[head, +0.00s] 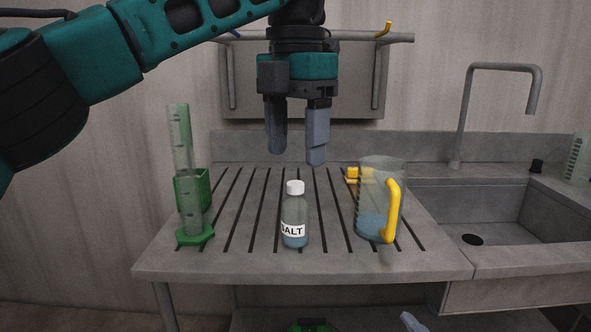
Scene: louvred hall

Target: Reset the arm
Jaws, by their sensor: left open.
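My left gripper (296,160) hangs from the teal arm that comes in from the left, its fingers pointing down. It is open and empty, above the slatted drainboard (250,262). A small bottle with a white cap and a salt label (295,215) stands upright below it, apart from the fingers. My right gripper cannot be made out; a small grey piece at the bottom edge is too cut off to identify.
A graduated cylinder (183,150) on a green base stands left, with a green container (204,185) by it. A clear jug (368,200) with a yellow handle stands right of the bottle. A yellow object (353,174) is behind. The sink (500,215) and tap (467,110) are right.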

